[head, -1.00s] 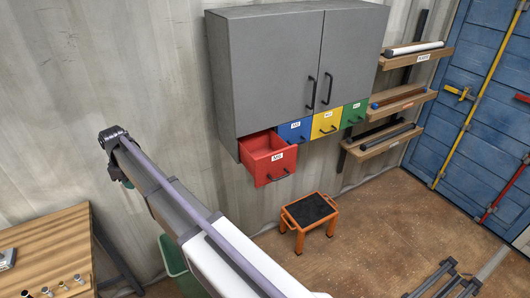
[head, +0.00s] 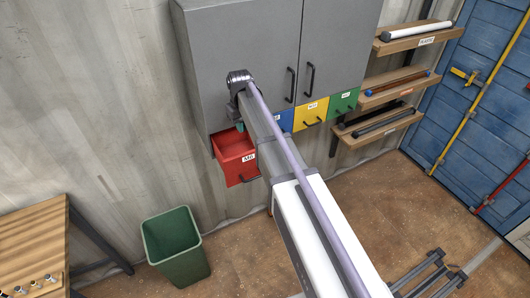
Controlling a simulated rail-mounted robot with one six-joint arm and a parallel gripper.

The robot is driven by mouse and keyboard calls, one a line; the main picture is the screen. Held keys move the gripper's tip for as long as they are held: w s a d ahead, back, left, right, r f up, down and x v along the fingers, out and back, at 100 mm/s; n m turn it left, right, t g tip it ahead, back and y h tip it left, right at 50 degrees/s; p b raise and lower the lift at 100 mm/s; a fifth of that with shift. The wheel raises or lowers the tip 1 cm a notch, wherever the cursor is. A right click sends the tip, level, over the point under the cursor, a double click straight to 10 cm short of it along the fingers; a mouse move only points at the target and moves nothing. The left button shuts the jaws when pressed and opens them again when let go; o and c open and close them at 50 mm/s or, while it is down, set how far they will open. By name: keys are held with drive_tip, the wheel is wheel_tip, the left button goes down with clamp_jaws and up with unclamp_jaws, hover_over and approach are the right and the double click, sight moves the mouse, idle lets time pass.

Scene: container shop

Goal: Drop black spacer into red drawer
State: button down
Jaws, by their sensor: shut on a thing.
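The red drawer (head: 236,164) at the left of the row under the grey cabinet is pulled open, and its front carries a white label and a black handle. My arm reaches up to the cabinet, and my gripper (head: 238,126) hangs down at the drawer's back part, partly hidden by my arm. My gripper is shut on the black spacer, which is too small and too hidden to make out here. I cannot tell how far the fingertips are above the drawer's inside.
Blue, yellow (head: 311,114) and green (head: 343,101) drawers sit shut to the right, below the grey cabinet (head: 245,40). A green bin (head: 177,245) stands on the floor. A wooden table (head: 30,235) with several small cylinders is at left. Shelves (head: 395,88) hang at right.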

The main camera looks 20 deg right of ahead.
drive_tip(key=shift+m, duration=0.4)
drive_tip(key=f+b, duration=1.3)
drive_tip(key=shift+a+f, duration=0.15)
drive_tip(key=shift+a, duration=0.25)
drive_tip(key=shift+d+f+b, duration=0.1)
drive_tip(key=shift+f+b, duration=2.7)
drive_tip(key=shift+b, duration=0.2)
drive_tip(key=shift+s, duration=0.25)
drive_tip(key=c, duration=1.1)
unclamp_jaws()
